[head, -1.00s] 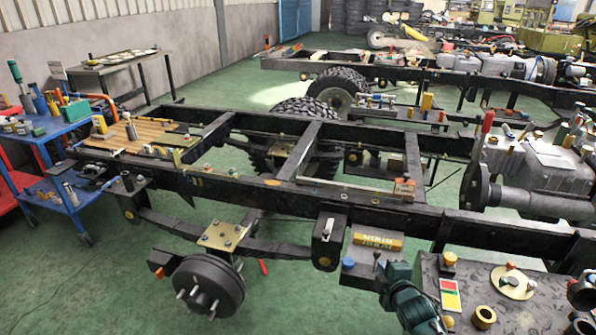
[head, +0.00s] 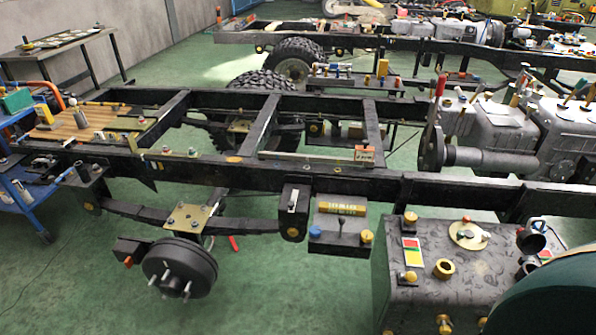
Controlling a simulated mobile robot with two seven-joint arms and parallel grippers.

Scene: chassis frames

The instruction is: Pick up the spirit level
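I cannot surely pick out the spirit level. A long, thin, pale bar (head: 310,157) lies along the near rail of the black chassis frame (head: 400,186), left of a small orange-brown block (head: 364,154); it may be the level, but it is too small to tell. A yellow bar with dark lettering (head: 341,206) sits at the top of a dark box on the near side of the rail. Neither of my grippers is in view. A large dark green rounded shape, probably part of my arm, covers the lower right corner.
A patterned metal box (head: 395,290) with fittings on top stands at the front right. A wheel hub (head: 180,268) hangs below the rail at left. A blue cart (head: 25,195) and a grey table (head: 60,45) are at left. Green floor shows clear at front left.

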